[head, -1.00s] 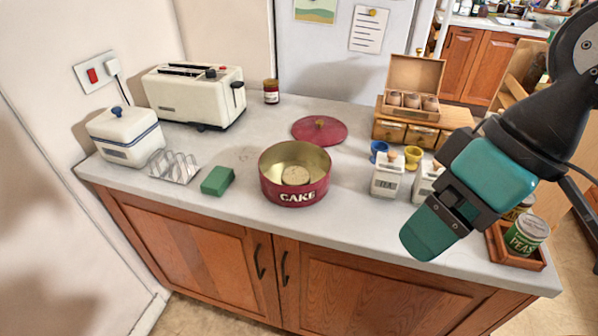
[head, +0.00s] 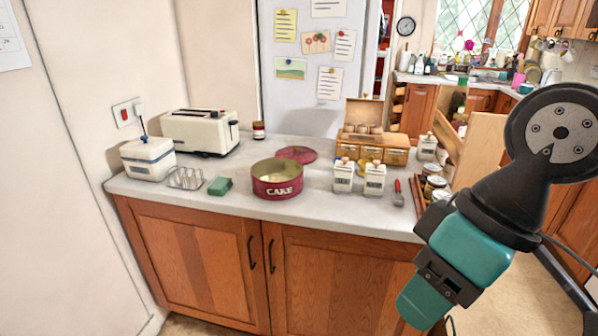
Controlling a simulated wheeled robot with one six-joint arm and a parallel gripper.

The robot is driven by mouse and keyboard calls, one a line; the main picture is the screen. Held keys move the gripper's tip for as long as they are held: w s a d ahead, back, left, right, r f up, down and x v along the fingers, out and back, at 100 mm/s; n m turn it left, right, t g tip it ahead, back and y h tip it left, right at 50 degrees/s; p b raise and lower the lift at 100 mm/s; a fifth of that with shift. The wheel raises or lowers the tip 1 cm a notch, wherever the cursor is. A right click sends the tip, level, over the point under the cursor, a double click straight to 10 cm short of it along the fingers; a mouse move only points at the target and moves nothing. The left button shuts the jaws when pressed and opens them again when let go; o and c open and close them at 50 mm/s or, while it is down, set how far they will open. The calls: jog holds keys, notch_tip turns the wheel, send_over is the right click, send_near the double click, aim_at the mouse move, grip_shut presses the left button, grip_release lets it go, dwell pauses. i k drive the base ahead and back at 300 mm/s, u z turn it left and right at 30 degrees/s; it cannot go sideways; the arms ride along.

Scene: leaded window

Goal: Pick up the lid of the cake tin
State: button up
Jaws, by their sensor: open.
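The red cake tin (head: 277,188) stands open on the counter, with its CAKE label facing me and something pale inside. Its red lid (head: 297,154) lies flat on the counter behind the tin, a little to the right. The tin's rim hides the lid's near edge. My gripper (head: 422,306) is at the lower right, in front of the counter and well apart from the lid. It is open, and I see nothing held in it.
A cream toaster (head: 200,132), a white butter box (head: 148,158), a toast rack (head: 186,178) and a green block (head: 220,186) stand to the left. White canisters (head: 343,176) and a wooden drawer box (head: 395,155) stand right of the lid. The counter's front strip (head: 320,215) is clear.

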aim_at(305, 156)
jog(key=u, duration=0.9)
jog(key=i, duration=1.4)
jog(key=z, duration=0.7)
jog(key=i, duration=0.55)
jog(key=z, duration=0.05)
